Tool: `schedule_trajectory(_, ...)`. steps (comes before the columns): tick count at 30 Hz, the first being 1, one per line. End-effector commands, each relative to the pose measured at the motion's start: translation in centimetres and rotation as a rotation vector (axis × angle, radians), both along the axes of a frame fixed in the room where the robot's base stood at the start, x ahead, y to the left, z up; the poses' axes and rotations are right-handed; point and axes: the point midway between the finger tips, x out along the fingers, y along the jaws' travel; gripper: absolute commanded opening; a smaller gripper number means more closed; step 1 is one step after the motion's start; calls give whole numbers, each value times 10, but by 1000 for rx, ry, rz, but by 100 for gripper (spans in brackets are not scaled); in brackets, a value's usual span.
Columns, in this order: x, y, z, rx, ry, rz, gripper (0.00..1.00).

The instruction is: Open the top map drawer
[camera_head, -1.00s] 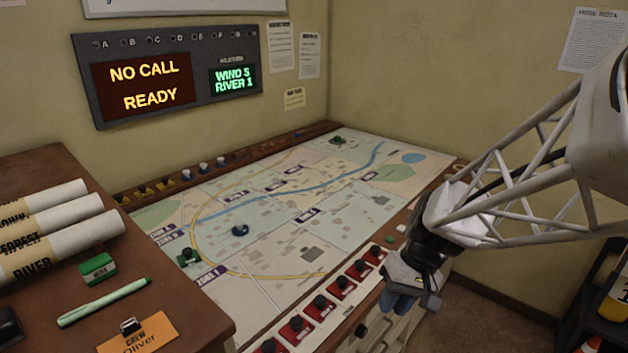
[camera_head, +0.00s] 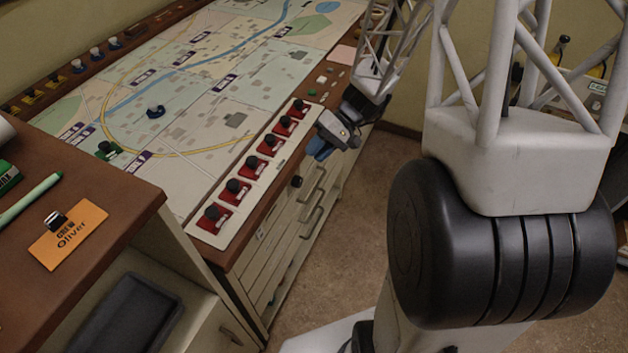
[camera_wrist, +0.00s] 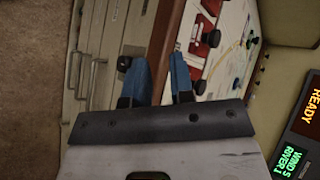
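The map table (camera_head: 232,260) has a front of cream drawers with pale bar handles, and the drawers appear shut. The top map drawer (camera_head: 288,200) lies just under the wooden edge; its handle is hard to single out. A black knob (camera_head: 296,181) sticks out high on this front and also shows in the wrist view (camera_wrist: 124,63). My gripper (camera_head: 322,146) hangs by the table's front edge, above the drawer front. In the wrist view my gripper (camera_wrist: 160,82) has its two blue fingers apart, with nothing held between them. Bar handles (camera_wrist: 94,82) lie left of the fingers, apart from them.
Red switches with black knobs (camera_head: 252,167) line the table's front edge beside my gripper. A wooden desk (camera_head: 105,200) with an orange name card (camera_head: 67,234) stands at left, a dark tray (camera_head: 125,315) below it. The floor (camera_head: 370,190) before the drawers is open.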

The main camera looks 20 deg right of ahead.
Motion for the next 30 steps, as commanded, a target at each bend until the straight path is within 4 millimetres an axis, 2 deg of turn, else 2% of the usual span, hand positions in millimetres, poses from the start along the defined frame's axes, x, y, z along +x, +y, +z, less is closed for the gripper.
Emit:
schedule_trajectory(12,33,-26,-67,179,-19,-103,22)
schedule_trajectory(20,48,-43,-109,271,-47,-178,22)
schedule_trajectory(30,63,-68,-172,377,-102,-300,22)
